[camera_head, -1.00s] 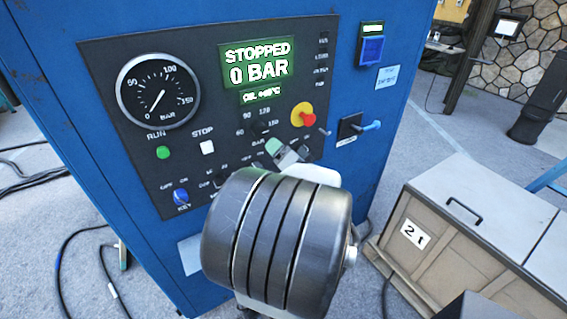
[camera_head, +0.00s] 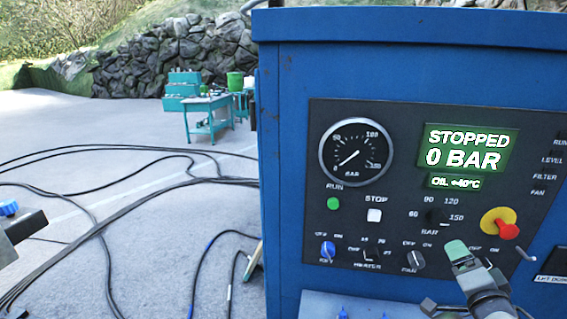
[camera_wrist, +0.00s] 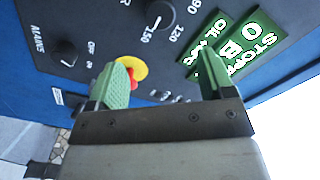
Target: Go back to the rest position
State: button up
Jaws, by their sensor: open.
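My gripper (camera_head: 462,255) shows at the lower right of the head view, in front of the control panel (camera_head: 330,118) of a blue cabinet (camera_head: 285,150). In the wrist view my gripper (camera_wrist: 163,75) has its two green-padded fingers spread apart, with nothing held between them. Behind the fingers are the red and yellow emergency stop (camera_wrist: 130,70), a black dial (camera_wrist: 160,14) and the green display (camera_wrist: 245,45). The display (camera_head: 462,148) in the head view reads STOPPED and 0 BAR. Any contact between fingers and panel cannot be told.
The panel has a gauge (camera_head: 356,152), a green RUN button (camera_head: 333,203), a white STOP button (camera_head: 374,215) and several knobs. Dark cables (camera_head: 120,205) lie across the floor at the left. A teal workbench (camera_head: 210,115) stands far back before a stone wall.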

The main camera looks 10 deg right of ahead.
jog(key=s+d+f+n+g+h, duration=0.25)
jog(key=s+d+f+g, duration=0.3)
jog(key=f+g, duration=0.4)
jog(key=w+a+n+g+y, duration=0.1)
jog(key=w+a+n+y, duration=0.1)
jog(key=a, duration=0.9)
jog(key=w+a+r+n+g+y, duration=0.1)
jog(key=a+n+y, duration=0.3)
jog(key=a, duration=0.8)
jog(key=w+a+r+n+g+y, duration=0.1)
jog(key=w+a+n+y, duration=0.2)
jog(key=a, duration=0.9)
jog(key=w+n, duration=0.1)
jog(key=n, duration=0.2)
jog(key=shift+r, duration=0.2)
jog(key=shift+w, duration=0.1)
jog(key=shift+c, duration=0.3)
